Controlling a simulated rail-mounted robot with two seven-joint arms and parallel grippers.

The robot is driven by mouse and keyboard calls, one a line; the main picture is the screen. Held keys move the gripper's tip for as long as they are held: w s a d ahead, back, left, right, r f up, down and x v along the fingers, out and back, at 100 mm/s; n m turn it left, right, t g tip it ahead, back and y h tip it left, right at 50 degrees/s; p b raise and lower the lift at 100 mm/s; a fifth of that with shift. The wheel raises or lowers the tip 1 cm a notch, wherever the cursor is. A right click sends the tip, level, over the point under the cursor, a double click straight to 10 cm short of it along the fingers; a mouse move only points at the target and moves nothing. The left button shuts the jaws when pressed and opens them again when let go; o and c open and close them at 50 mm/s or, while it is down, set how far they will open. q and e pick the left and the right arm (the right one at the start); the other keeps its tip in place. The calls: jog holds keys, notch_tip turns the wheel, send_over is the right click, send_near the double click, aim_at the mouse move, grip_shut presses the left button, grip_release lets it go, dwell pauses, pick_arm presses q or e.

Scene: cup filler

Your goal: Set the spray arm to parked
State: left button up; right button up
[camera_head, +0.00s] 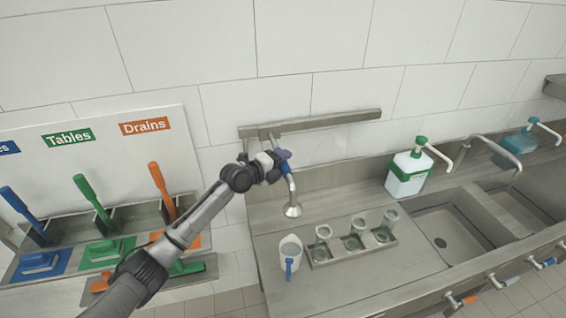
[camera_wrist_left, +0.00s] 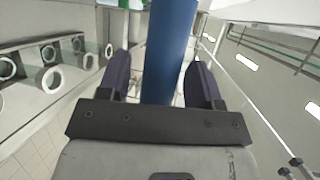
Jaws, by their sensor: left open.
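The spray arm hangs below the wall rail. Its metal spray head (camera_head: 292,210) points down above the left end of the counter. My left gripper (camera_head: 282,160) is at the upper part of the spray arm, just below the rail. In the left wrist view a blue cylindrical part (camera_wrist_left: 170,50), apparently the spray arm's grip, passes between the two dark purple fingers (camera_wrist_left: 160,85). The fingers are open, with a gap visible on each side of the blue part. My gripper hides some of the spray arm's upper part in the head view. My right gripper is not in view.
A metal rail (camera_head: 340,120) runs along the tiled wall. Below are a pitcher with a blue handle (camera_head: 289,262), a rack of several cups (camera_head: 352,243), a white-green pump bottle (camera_head: 407,172) and sinks (camera_head: 450,235). Coloured brushes (camera_head: 92,200) stand at the left.

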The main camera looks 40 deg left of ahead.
pick_arm(q)
jog(key=shift+w, duration=0.1)
grip_shut()
dwell(0.6)
